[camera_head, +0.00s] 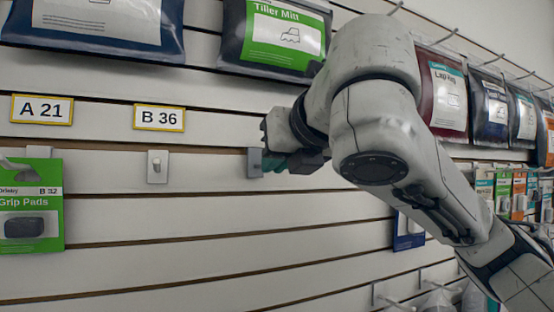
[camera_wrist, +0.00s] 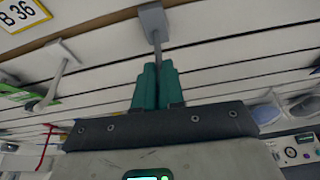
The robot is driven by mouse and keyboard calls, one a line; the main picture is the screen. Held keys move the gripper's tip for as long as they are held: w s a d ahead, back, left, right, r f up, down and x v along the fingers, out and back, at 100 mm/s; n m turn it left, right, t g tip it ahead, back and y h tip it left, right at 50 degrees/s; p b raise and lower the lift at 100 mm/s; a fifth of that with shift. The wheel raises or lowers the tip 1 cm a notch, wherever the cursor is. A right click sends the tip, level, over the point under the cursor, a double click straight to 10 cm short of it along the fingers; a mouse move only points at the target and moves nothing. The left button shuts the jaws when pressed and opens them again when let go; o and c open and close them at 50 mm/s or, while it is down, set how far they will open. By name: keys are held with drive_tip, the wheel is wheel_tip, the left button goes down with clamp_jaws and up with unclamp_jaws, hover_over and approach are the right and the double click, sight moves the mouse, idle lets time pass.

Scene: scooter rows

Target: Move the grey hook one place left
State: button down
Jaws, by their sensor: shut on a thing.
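A grey hook with a square backplate (camera_head: 254,162) is on the slatted wall to the right of the B 36 label. In the wrist view its backplate (camera_wrist: 153,22) is at the top, and its prong runs down between my teal fingertips. My gripper (camera_head: 272,162) is shut on that prong; in the wrist view both fingers (camera_wrist: 158,84) close around it. The backplate looks to be at or very near the wall; I cannot tell if it is seated in a slot. My arm covers the area to the right of it in the head view.
A second pale hook (camera_head: 157,166) is on the wall under the B 36 label (camera_head: 159,118). Left of it hangs a green Grip Pads pack (camera_head: 32,212) under the A 21 label (camera_head: 42,109). Tiller Mitt (camera_head: 285,35) hangs above. Wall panels below the two hooks are bare.

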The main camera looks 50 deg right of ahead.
drive_tip(key=shift+w+d, duration=0.2)
drive_tip(key=shift+w, duration=0.2)
idle(0.8)
drive_tip(key=shift+f, duration=0.55)
idle(1.9)
drive_tip(key=c, duration=1.5)
unclamp_jaws()
drive_tip(key=shift+w+d, duration=0.15)
drive_tip(key=o, duration=0.3)
drive_tip(key=shift+o, duration=0.2)
drive_tip(key=b+v, duration=0.2)
drive_tip(key=v, duration=0.9)
drive_tip(key=shift+b, duration=0.3)
